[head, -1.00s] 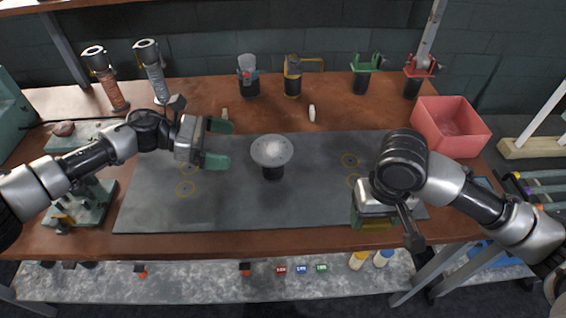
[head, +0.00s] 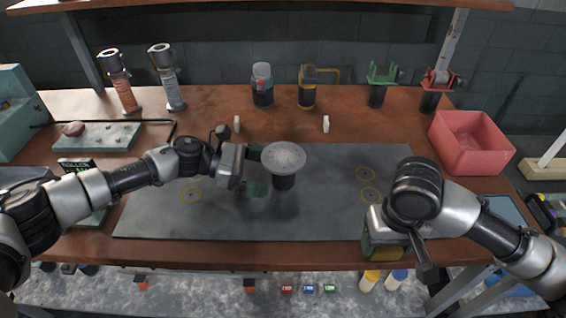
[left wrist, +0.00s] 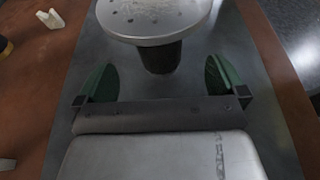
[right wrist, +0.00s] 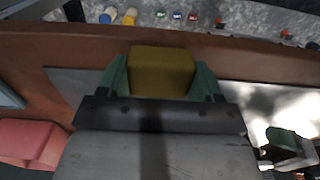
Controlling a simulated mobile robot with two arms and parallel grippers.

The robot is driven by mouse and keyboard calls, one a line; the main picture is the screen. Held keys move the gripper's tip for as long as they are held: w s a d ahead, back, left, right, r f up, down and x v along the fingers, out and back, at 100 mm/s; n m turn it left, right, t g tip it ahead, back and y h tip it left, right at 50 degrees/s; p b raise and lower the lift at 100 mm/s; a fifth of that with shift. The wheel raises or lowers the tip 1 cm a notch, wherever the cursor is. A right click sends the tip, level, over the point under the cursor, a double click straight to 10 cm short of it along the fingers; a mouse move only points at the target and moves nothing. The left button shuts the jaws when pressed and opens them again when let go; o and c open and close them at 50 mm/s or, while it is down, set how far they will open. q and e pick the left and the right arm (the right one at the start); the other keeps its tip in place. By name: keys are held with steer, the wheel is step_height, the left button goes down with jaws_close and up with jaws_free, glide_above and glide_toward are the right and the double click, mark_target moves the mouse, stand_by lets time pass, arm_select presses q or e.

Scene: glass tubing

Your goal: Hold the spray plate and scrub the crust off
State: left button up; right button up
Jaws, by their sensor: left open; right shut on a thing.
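The spray plate (head: 284,158) is a round grey perforated disc on a dark stem, standing upright on the grey mat. A pale crust patch shows on its top in the left wrist view (left wrist: 150,12). My left gripper (head: 256,170) is open, its green fingers close to the left of the plate's stem. In the left wrist view the stem (left wrist: 160,56) lies ahead of and between the fingertips, apart from them. My right gripper (head: 384,245) is shut on a yellow-brown sponge block (right wrist: 162,72) near the table's front edge.
The grey mat (head: 330,215) is mostly clear. A pink bin (head: 472,142) stands at the right. Bottles and coloured holders line the back. A tray (head: 98,136) sits at the left.

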mark_target(273, 176)
arm_select(q)
steer(key=b+x, duration=0.1)
steer(key=x, duration=0.2)
steer(key=shift+d+f+b, duration=0.15)
steer(key=shift+f+b, duration=0.05)
steer(key=shift+b, duration=0.15)
arm_select(e)
steer(key=shift+f, duration=0.8)
arm_select(q)
steer(key=shift+d+f, duration=0.1)
steer(key=shift+d, duration=0.5)
arm_select(e)
steer(key=shift+f, duration=0.15)
arm_select(q)
steer(key=c, duration=1.1)
